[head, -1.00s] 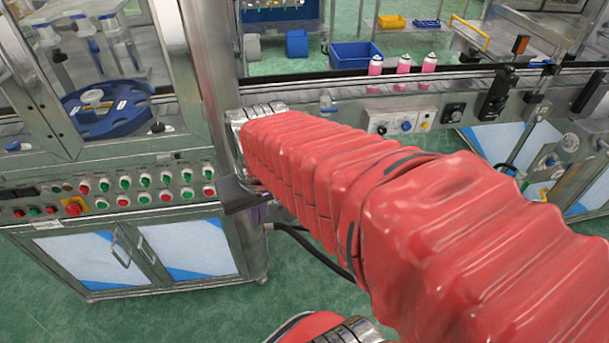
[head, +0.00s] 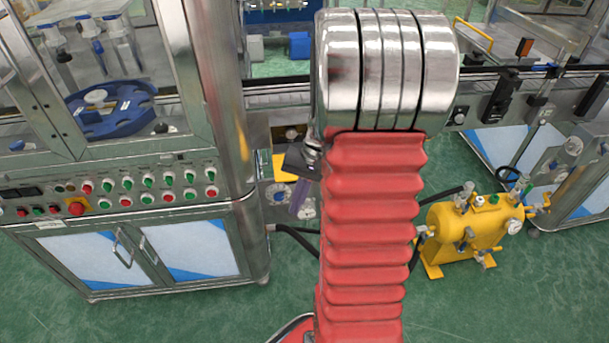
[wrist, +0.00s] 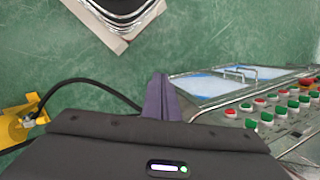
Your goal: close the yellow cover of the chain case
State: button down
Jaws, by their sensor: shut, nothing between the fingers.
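A small yellow panel (head: 284,167), which looks like the cover of the chain case, shows beside my arm, below the conveyor. My gripper's dark body hides part of it, and I cannot tell how far it stands open. A round metal part (head: 277,195) shows just under it. My gripper (head: 298,197) hangs in front with its narrow purple fingers pointing down, shut and empty. I cannot tell whether it touches the panel. In the wrist view the shut fingers (wrist: 160,98) are over the green floor, and the cover is not seen.
A steel cabinet with red and green buttons (head: 124,190) stands at left. A yellow tank (head: 465,235) stands on the floor at right, with a black hose (head: 297,235) nearby. The conveyor (head: 280,95) runs behind my arm.

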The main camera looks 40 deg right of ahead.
jog(key=w+d+f+m+t+y, duration=0.2)
jog(key=d+f+m+t, duration=0.2)
jog(key=d+f, duration=0.5)
jog(key=w+d+f+m+t+y, duration=0.1)
jog(key=d+f+m+t+y, duration=0.15)
jog(key=d+f, duration=0.7)
jog(key=w+d+r+t, duration=0.1)
jog(key=w+d+t, duration=0.1)
jog(key=d+t, duration=0.1)
jog(key=w+d+r+t+h, duration=0.1)
jog(key=w+d+r+t, duration=0.1)
jog(key=d, duration=0.4)
jog(key=shift+w+m+t, duration=0.4)
jog(key=shift+m+t, duration=0.05)
jog(key=shift+t, duration=0.1)
jog(key=shift+a, duration=0.1)
jog(key=x, duration=1)
jog(key=shift+s+a+r, duration=0.45)
jog(key=shift+s+a, duration=0.15)
jog(key=shift+a, duration=0.05)
jog(key=shift+s+a+r, duration=0.45)
jog(key=shift+s+a, duration=0.15)
